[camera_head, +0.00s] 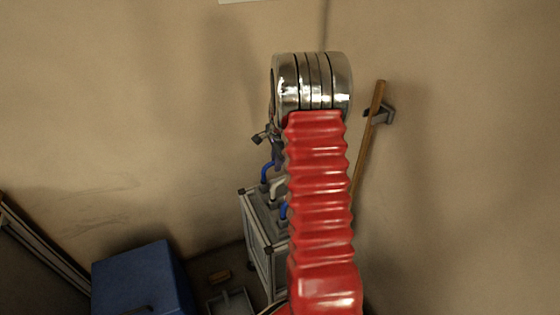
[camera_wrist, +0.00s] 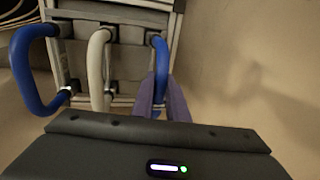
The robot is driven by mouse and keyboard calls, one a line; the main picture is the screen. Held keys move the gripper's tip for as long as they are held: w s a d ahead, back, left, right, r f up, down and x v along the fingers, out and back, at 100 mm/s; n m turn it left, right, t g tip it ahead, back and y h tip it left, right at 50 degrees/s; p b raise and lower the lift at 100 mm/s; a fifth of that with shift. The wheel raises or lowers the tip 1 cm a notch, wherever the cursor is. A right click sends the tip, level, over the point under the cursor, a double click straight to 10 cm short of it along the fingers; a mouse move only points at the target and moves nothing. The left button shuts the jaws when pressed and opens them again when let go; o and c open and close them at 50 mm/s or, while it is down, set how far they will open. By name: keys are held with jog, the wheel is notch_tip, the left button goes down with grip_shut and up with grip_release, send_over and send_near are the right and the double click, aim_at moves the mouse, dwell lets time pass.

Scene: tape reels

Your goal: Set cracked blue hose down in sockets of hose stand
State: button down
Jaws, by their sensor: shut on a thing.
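My gripper (camera_wrist: 161,97) is shut on a blue hose (camera_wrist: 160,57) at the right in the wrist view. The hose's far end is at or just over the top of the hose stand (camera_wrist: 125,62); I cannot tell whether it sits in a socket. Its near end is hidden by the fingers and the gripper body. No crack can be made out. In the head view the held hose (camera_head: 267,172) hangs below my gripper (camera_head: 276,150), over the stand (camera_head: 262,240), which my red arm partly covers.
A white hose (camera_wrist: 97,65) stands beside the held one, and another blue hose (camera_wrist: 22,75) bows out at the left. A blue box (camera_head: 142,280) stands left of the stand. A wooden handle (camera_head: 368,140) leans in a wall bracket (camera_head: 382,113) at the right.

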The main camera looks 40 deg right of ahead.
jog(key=shift+f, duration=0.1)
dwell(0.3)
jog(key=c, duration=1.7)
grip_release()
jog(key=shift+o, duration=0.2)
notch_tip(320, 180, up, 13)
jog(key=s, duration=0.2)
jog(key=shift+s+a+r, duration=0.2)
jog(key=shift+s+a, duration=0.1)
jog(key=shift+a, duration=0.1)
